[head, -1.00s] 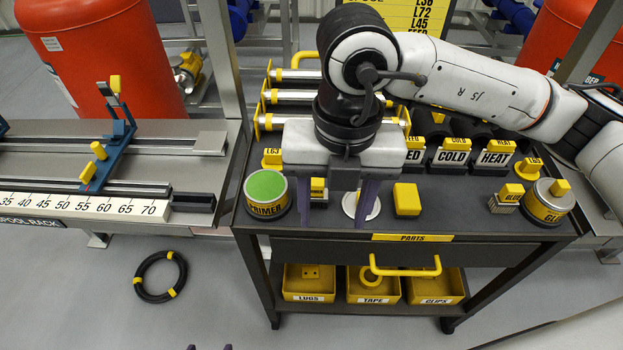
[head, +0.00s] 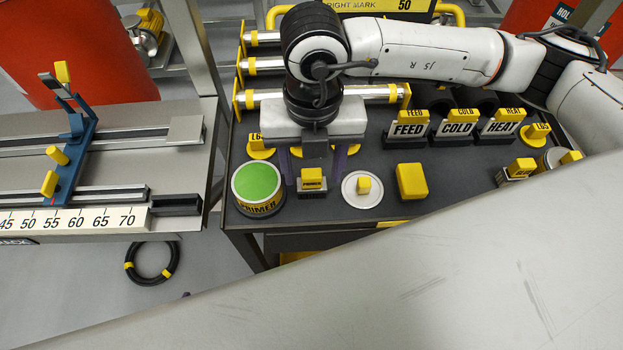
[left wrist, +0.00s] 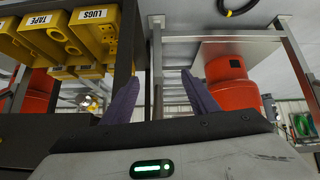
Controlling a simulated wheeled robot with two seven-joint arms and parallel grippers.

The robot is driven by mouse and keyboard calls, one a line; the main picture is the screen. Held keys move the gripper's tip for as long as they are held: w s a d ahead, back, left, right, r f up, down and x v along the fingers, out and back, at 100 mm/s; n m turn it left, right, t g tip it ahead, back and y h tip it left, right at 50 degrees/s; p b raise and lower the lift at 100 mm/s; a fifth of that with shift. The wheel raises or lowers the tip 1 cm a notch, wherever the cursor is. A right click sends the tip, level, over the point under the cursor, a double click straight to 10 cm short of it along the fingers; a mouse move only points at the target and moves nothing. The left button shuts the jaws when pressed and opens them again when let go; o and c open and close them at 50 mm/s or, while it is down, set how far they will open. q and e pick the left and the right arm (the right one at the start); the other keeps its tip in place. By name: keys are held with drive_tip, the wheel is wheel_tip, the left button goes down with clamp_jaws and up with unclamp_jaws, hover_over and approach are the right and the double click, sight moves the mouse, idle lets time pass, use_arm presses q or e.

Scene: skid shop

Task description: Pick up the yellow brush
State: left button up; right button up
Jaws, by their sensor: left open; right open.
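A small yellow-topped block labelled PRIMER (head: 312,180), which looks like the yellow brush, stands on the dark cart top just right of the green-topped primer can (head: 258,187). A similar yellow-topped piece (head: 520,168) stands at the cart's right side. My right gripper (head: 312,168) points down over the PRIMER block, open, with a purple finger to either side; I cannot tell its exact height above it. My left gripper (left wrist: 160,78) shows in the left wrist view, open and empty, away from the cart top.
A white dish (head: 362,190) with a yellow knob and a yellow block (head: 411,182) stand to the right. FEED, COLD and HEAT holders (head: 457,128) line the back. A large pale grey surface (head: 400,290) hides the lower right.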

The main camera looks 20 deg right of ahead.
sight(312, 173)
wheel_tip(312, 173, down, 3)
drive_tip(key=shift+w+f, duration=0.15)
drive_tip(key=shift+f, duration=0.05)
drive_tip(key=c, duration=0.9)
drive_tip(key=shift+o, duration=0.2)
drive_tip(key=shift+r, duration=0.1)
wheel_tip(312, 173, up, 10)
drive_tip(key=o, duration=0.4)
drive_tip(key=shift+c, duration=1.3)
